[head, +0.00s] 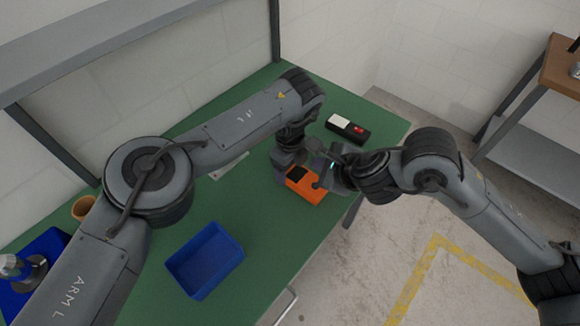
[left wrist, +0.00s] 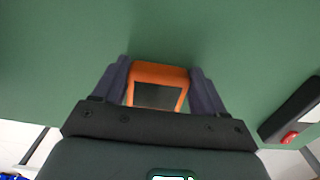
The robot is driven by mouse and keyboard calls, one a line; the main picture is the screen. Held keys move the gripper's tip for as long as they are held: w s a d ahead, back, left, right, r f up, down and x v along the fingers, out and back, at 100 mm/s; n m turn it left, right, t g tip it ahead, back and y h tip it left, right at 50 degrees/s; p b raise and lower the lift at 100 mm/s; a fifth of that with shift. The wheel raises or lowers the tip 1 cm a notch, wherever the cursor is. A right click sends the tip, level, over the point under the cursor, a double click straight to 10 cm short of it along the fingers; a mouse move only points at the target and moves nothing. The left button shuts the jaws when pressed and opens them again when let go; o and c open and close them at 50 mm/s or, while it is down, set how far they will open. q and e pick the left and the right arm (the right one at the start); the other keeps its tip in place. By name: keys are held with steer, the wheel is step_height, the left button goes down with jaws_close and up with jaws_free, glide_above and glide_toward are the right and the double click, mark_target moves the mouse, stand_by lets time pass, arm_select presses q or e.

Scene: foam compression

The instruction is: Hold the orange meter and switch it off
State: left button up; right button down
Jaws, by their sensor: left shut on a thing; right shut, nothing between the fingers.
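The orange meter (head: 304,190) lies on the green table near its right front edge, partly hidden by my grippers in the head view. In the left wrist view the orange meter (left wrist: 160,74) shows its dark screen between the two fingers of my left gripper (left wrist: 160,84). My left gripper (head: 287,172) is shut on the meter. My right gripper (head: 318,180) is shut and empty, just over the right part of the meter; I cannot tell whether it touches. The meter's switch is hidden.
A black and white box with a red button (head: 348,128) lies behind on the green table (head: 270,222); it also shows in the left wrist view (left wrist: 292,112). An empty blue tray (head: 205,260) stands at the front. An orange-brown pot (head: 82,207) is at the far left.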

arm_select(q)
steer(key=o, duration=1.2)
steer(key=shift+o, duration=0.2)
